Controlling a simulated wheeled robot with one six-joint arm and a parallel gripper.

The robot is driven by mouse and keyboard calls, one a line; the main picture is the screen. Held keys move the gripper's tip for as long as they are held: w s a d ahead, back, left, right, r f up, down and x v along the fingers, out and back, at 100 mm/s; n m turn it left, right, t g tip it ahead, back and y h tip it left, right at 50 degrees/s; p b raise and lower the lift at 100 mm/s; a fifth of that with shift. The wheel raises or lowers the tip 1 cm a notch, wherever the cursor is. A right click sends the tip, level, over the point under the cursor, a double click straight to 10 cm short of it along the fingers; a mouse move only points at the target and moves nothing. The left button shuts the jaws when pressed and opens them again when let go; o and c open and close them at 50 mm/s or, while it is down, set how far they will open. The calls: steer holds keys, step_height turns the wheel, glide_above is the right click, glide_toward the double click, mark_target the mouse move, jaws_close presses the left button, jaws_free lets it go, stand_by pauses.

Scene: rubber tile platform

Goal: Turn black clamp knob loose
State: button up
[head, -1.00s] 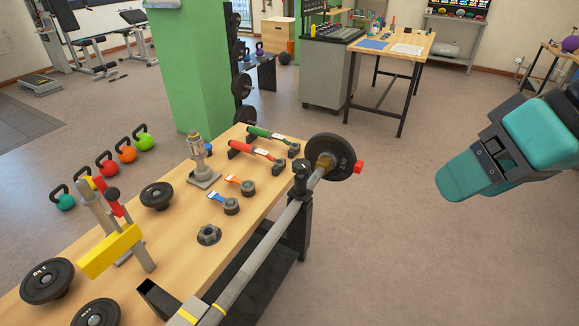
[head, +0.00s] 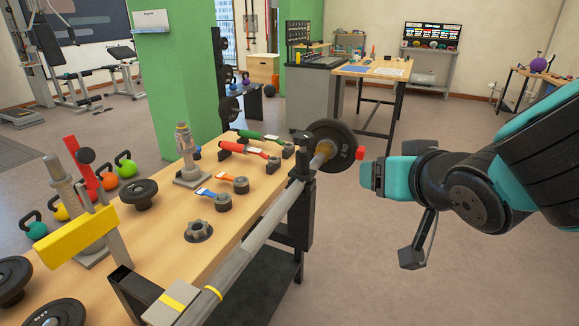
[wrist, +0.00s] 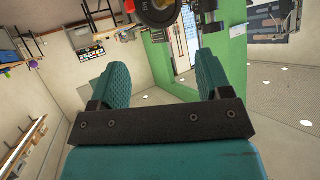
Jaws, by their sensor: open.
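A black knob-like cap (head: 301,137) sits on top of the dark upright post that carries the grey bar (head: 245,240). It looks like the clamp knob, though a dark star-shaped knob (head: 198,231) also stands on the bench. My gripper (head: 376,176) is to the right of the bar's plate end, apart from the cap. In the wrist view my gripper (wrist: 160,68) has its two teal fingers spread with nothing between them.
A black weight plate (head: 333,146) and a red end piece (head: 361,153) are on the bar, close to my gripper. The wooden bench (head: 165,250) holds a lever clamp with a yellow bar (head: 75,237), blue and orange straps and several plates. Open floor (head: 400,300) lies right of the bench.

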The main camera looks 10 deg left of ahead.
mark_target(307, 139)
steer(key=w+a+f+n+t+y+b, duration=0.1)
steer(key=a+f+n+t+y+b, duration=0.15)
steer(key=a+t+y+b, duration=0.35)
steer(key=shift+n+g+h, duration=0.25)
steer(key=shift+g+h, duration=0.55)
steer(key=shift+h, duration=0.1)
steer(key=p+x, duration=0.2)
steer(key=x, duration=0.4)
steer(key=p+x, duration=0.3)
steer(key=x, duration=0.2)
steer(key=a+r+p+x, duration=0.1)
steer(key=p+x, duration=0.2)
steer(key=x, duration=0.3)
steer(key=shift+a, duration=0.1)
steer(key=c, duration=0.9)
